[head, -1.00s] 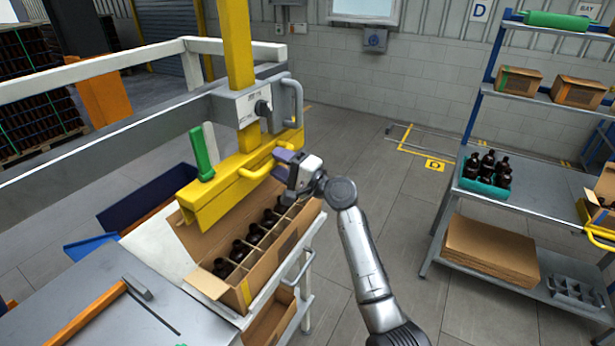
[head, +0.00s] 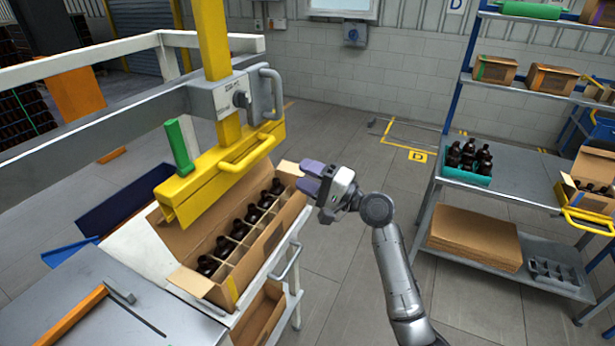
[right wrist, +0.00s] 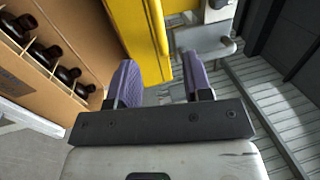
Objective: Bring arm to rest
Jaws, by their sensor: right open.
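My right gripper (head: 311,177) is open and empty, just off the right side of the open cardboard box. Its two purple fingers stand apart in the right wrist view (right wrist: 160,82), with nothing between them. The cardboard box (head: 262,250) sits on the white bench under the yellow press and holds a row of dark amber bottles (head: 238,228) in divider cells. Several of those bottles also show at the left of the right wrist view (right wrist: 68,74). My left gripper is not in view.
The yellow press head (head: 215,180) with a green handle (head: 179,144) hangs over the box. A grey shelf unit (head: 520,180) at right carries amber bottles in a teal tray (head: 466,174), boxes and flat cardboard (head: 474,238). Clear floor lies between bench and shelf.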

